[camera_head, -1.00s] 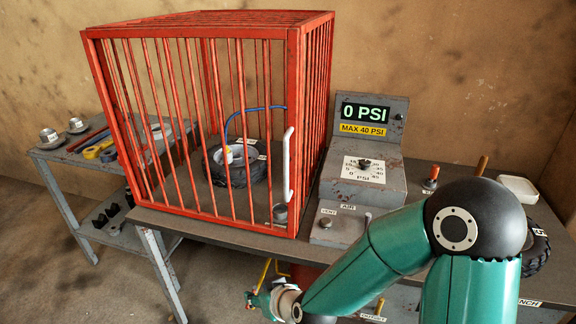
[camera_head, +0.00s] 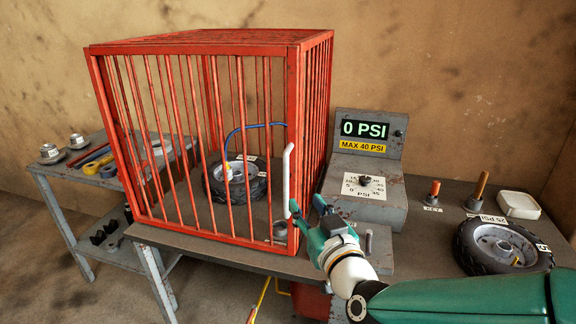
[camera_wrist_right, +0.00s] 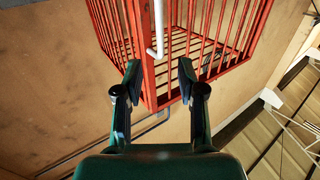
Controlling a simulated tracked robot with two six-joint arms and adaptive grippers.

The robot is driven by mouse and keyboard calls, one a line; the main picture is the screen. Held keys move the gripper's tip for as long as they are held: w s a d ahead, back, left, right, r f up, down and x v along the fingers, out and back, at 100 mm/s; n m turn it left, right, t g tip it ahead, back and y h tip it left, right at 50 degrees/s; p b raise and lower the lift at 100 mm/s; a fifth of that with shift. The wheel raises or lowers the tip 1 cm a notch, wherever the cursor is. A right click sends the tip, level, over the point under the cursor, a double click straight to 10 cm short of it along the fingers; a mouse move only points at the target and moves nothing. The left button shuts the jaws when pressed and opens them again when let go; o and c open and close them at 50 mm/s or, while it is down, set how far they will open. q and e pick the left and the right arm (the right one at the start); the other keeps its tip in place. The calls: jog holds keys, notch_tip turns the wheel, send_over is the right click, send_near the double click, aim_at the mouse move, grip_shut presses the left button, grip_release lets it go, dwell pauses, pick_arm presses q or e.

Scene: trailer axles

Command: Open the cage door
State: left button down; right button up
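The red barred cage (camera_head: 292,130) stands on the bench. Its front door (camera_head: 190,150) looks shut. A white vertical handle (camera_head: 287,180) is on the door's right side. My right gripper (camera_head: 308,206) is just right of the handle's lower end, with its fingers pointing up toward the cage. In the right wrist view its two fingers (camera_wrist_right: 159,82) are apart with nothing between them. The handle (camera_wrist_right: 158,30) shows ahead of the gap there, and I see no grasp on it. My left gripper is not in view.
A tire (camera_head: 238,183) with a blue hose lies inside the cage. The pressure box (camera_head: 365,190), reading 0 PSI, stands right of the cage. Another tire (camera_head: 500,245) lies on the bench at right. A side table (camera_head: 60,170) with tools is at left.

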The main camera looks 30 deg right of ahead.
aim_at(287, 175)
jog(key=p+x, duration=0.2)
jog(key=x, duration=1.1)
jog(key=shift+w+d, duration=0.1)
jog(key=shift+w, duration=0.2)
grip_shut()
